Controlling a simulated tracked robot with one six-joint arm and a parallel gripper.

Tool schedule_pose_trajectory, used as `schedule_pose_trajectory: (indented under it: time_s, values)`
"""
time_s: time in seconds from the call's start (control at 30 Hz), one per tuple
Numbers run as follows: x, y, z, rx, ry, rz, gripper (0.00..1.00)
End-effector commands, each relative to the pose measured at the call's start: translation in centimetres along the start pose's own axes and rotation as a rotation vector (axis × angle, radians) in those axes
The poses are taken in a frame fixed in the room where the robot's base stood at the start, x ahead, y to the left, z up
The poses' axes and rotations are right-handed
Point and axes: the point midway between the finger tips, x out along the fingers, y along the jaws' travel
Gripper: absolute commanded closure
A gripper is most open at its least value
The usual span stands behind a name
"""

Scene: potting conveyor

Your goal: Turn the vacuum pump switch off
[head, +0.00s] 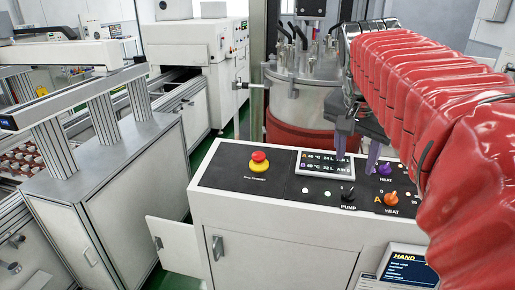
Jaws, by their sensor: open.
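A control panel (300,190) on a white cabinet carries a small black switch (348,196) with the word PUMP printed below it. I cannot tell its position at this size. My gripper (357,165) hangs from my red-sleeved arm above the panel. Its two purple fingers are open and apart, with nothing seen between them. The fingertips are above and behind the pump switch in the picture, beside the right end of the display (326,165). They appear clear of the switch, but their height over the panel is hard to judge.
A purple knob (385,169) and an orange knob (391,198), both marked HEAT, sit right of the switch. A red button (259,157) on a yellow base is at left. A metal vessel (299,100) stands behind. A cabinet door (174,245) hangs open at lower left.

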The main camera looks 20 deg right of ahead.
Motion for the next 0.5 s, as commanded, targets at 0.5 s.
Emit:
schedule_pose_trajectory:
  time_s: [0.5]
  values:
    - [2.0, 0.0, 0.1, -0.005, -0.002, 0.000, 0.54]
